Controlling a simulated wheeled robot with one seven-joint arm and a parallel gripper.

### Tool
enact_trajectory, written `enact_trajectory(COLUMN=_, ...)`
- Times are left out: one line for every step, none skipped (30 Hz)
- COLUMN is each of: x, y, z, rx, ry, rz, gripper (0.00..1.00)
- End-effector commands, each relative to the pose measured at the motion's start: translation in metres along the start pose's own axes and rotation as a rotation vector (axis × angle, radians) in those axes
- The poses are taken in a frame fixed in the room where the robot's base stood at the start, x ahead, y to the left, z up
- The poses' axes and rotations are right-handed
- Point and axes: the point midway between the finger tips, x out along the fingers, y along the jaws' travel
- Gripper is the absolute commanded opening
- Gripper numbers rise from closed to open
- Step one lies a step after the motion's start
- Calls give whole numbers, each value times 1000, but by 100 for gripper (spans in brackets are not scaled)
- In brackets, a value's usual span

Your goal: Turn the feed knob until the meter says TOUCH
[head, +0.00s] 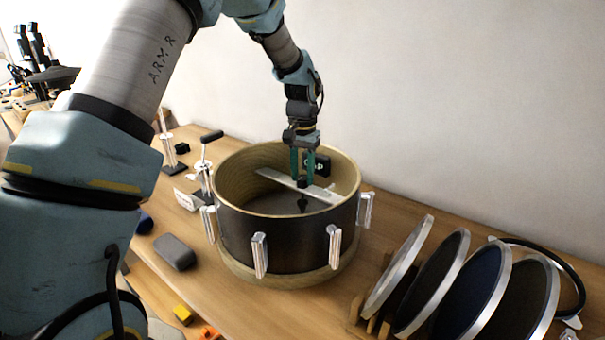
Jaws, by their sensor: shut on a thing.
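My gripper (302,178) reaches down into a round drum shell (290,245), its green fingers pointing straight down. The fingers are shut on a small dark knob (303,184), which I take as the feed knob. The knob sits over a pale flat bar (272,176) that lies across the inside of the drum. A small black meter (321,166) with light lettering stands just behind the fingers. A finger covers part of it, so I cannot read the word surely. A dark tip (303,203) shows below the bar.
Several round framed pads (428,282) stand in a wooden rack at the right. Metal lugs (260,255) stick out around the shell. A small metal stand (204,165) is close on its left.

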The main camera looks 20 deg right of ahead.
Motion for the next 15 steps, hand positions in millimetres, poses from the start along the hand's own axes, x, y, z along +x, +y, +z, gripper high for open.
enact_trajectory(x=-1, y=0, z=-1, rx=-1, ry=3, rz=-1, gripper=0)
enact_trajectory(x=-1, y=0, z=-1, rx=-1, ry=3, rz=-1, gripper=0)
enact_trajectory(x=-1, y=0, z=-1, rx=-1, ry=3, rz=-1, gripper=0)
enact_trajectory(x=-1, y=0, z=-1, rx=-1, ry=3, rz=-1, gripper=0)
enact_trajectory(x=-1, y=0, z=-1, rx=-1, ry=3, rz=-1, gripper=0)
enact_trajectory(x=-1, y=0, z=-1, rx=-1, ry=3, rz=-1, gripper=45)
enact_trajectory(x=-1, y=0, z=-1, rx=-1, ry=3, rz=-1, gripper=48)
enact_trajectory(x=-1, y=0, z=-1, rx=-1, ry=3, rz=-1, gripper=51)
enact_trajectory(x=-1, y=0, z=-1, rx=-1, ry=3, rz=-1, gripper=56)
enact_trajectory(x=-1, y=0, z=-1, rx=-1, ry=3, rz=-1, gripper=59)
enact_trajectory(x=-1, y=0, z=-1, rx=-1, ry=2, rz=-1, gripper=63)
enact_trajectory(x=0, y=0, z=-1, rx=-1, ry=2, rz=0, gripper=67)
enact_trajectory(x=0, y=0, z=-1, rx=-1, ry=2, rz=0, gripper=71)
enact_trajectory(x=0, y=0, z=0, rx=-1, ry=2, rz=0, gripper=72)
enact_trajectory(x=0, y=0, z=0, rx=-1, ry=2, rz=0, gripper=72)
